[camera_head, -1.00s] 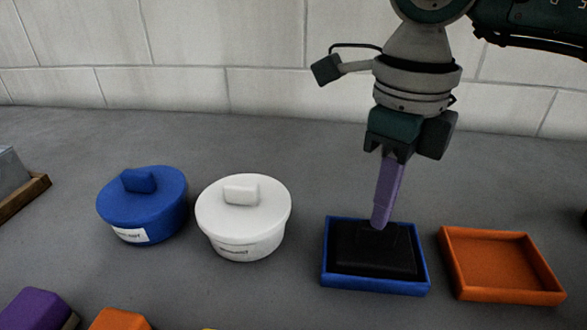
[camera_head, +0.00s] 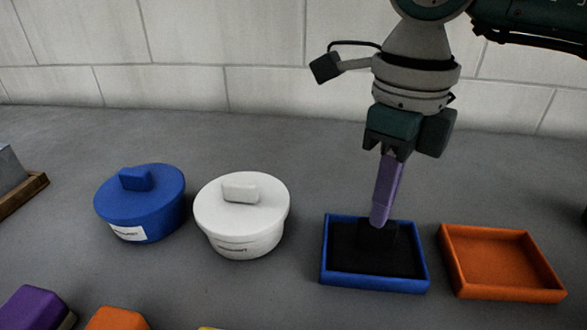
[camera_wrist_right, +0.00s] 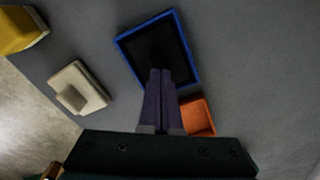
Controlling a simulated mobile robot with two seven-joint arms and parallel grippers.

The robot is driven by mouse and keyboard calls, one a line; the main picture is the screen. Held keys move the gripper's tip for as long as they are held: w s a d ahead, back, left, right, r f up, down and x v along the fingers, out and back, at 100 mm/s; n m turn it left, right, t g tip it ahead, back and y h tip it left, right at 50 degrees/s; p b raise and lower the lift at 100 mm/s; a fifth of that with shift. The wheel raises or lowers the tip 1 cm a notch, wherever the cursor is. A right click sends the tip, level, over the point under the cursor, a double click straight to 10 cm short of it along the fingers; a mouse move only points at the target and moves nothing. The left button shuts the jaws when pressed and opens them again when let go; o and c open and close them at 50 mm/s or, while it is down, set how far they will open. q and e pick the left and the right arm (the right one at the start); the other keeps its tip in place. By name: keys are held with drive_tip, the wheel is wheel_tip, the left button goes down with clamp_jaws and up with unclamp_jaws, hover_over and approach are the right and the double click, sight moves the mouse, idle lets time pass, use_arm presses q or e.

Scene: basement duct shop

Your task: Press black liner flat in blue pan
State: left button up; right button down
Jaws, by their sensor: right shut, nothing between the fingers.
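The blue pan (camera_head: 374,284) stands on the grey bench, and its rim also shows in the right wrist view (camera_wrist_right: 186,47). The black liner (camera_head: 350,258) lies inside the pan, dark and low between the walls. A raised black block-like part (camera_head: 377,236) shows at its back middle; its exact shape is hard to tell. My right gripper (camera_head: 380,222) has its purple fingers shut with nothing between them. They point down over the pan with the tips at the raised black part, seemingly touching it. The fingertips (camera_wrist_right: 160,72) cover part of the pan in the wrist view. My left gripper is not in view.
An orange tray (camera_head: 500,260) stands empty just right of the pan. A white lidded pot (camera_head: 243,210) and a blue lidded pot (camera_head: 141,202) stand to the left. Purple (camera_head: 32,307) and orange (camera_head: 117,319) blocks lie at the front left. A pale wall is behind.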

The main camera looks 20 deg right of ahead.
drive_tip(key=shift+f, duration=0.1)
idle(0.3)
wheel_tip(320, 180, up, 3)
drive_tip(key=p, duration=0.2)
drive_tip(key=shift+r+p, duration=0.2)
drive_tip(key=shift+p, duration=0.2)
wheel_tip(320, 180, up, 5)
drive_tip(key=p, duration=0.3)
drive_tip(key=shift+f, duration=0.15)
